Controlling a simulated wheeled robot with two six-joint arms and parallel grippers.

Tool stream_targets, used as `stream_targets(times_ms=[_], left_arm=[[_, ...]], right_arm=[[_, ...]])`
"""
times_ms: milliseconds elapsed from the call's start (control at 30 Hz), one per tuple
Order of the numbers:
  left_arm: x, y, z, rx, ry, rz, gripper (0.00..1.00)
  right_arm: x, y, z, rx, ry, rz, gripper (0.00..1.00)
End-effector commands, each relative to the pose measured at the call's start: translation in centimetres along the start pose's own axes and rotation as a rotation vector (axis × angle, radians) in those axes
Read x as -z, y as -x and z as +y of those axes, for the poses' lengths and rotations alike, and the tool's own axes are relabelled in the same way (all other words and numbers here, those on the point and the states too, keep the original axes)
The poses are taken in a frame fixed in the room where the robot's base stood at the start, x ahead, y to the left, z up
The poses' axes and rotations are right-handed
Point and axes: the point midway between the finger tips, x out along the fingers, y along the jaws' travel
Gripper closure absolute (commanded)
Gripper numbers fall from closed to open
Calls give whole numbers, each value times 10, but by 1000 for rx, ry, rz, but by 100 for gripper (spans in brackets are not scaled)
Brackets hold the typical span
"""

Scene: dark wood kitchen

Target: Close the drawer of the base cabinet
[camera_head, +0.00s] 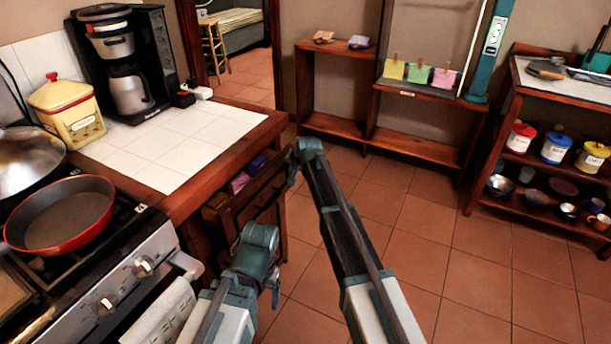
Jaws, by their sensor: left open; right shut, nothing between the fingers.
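The base cabinet (190,178) is dark wood with a white tiled top, at the left. Its drawer (258,197) stands partly pulled out below the counter edge, and purple and brownish items show inside it. My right gripper (293,177) is at the far end of the drawer front, shut and empty; I cannot tell if it touches the wood. My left gripper (275,294) is low in front of the cabinet, open and apart from the drawer. My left arm hides part of the cabinet below the drawer.
A stove with a red pan (62,214) stands at the near left. A coffee maker (125,70) and a yellow canister (68,108) stand on the counter. Wooden shelves (420,147) line the back wall and right side. The tiled floor (450,240) is clear.

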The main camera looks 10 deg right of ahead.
Motion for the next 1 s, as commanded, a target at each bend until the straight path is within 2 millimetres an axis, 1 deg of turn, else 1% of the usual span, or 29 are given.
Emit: stream_targets(times_ms=[33,200,400,633,1000], left_arm=[[0,0,0,0,0,0,18],[0,0,0,0,0,0,18],[0,0,0,0,0,0,18],[0,0,0,0,0,0,18],[0,0,0,0,0,0,18]], right_arm=[[1,-6,-10,2,2,-1,100],[1,-16,-29,2,2,0,100],[1,-24,-44,1,0,0,100],[0,-27,-52,2,1,1,100],[0,-29,-55,7,0,2,100]])
